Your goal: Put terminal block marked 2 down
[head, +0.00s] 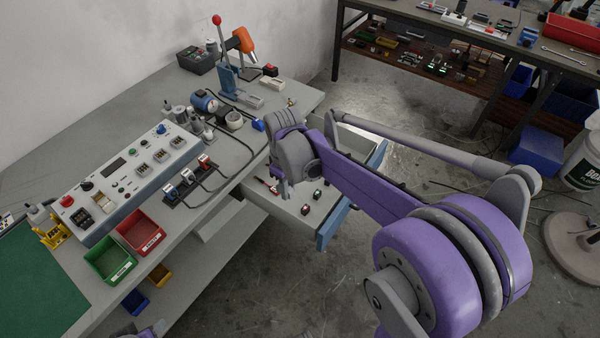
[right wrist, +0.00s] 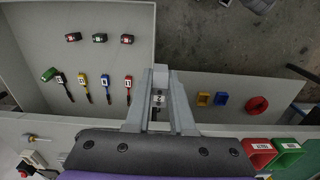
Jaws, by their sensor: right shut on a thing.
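My right gripper (head: 284,194) hangs over the near-left part of the open drawer (head: 285,205) in the head view. In the right wrist view its two grey fingers (right wrist: 159,100) are shut on the terminal block marked 2 (right wrist: 158,98), a small dark block with a pale label. The block is hidden behind the gripper in the head view. In the right wrist view it shows in front of the drawer's side, and I cannot tell its height. My left gripper is not in view.

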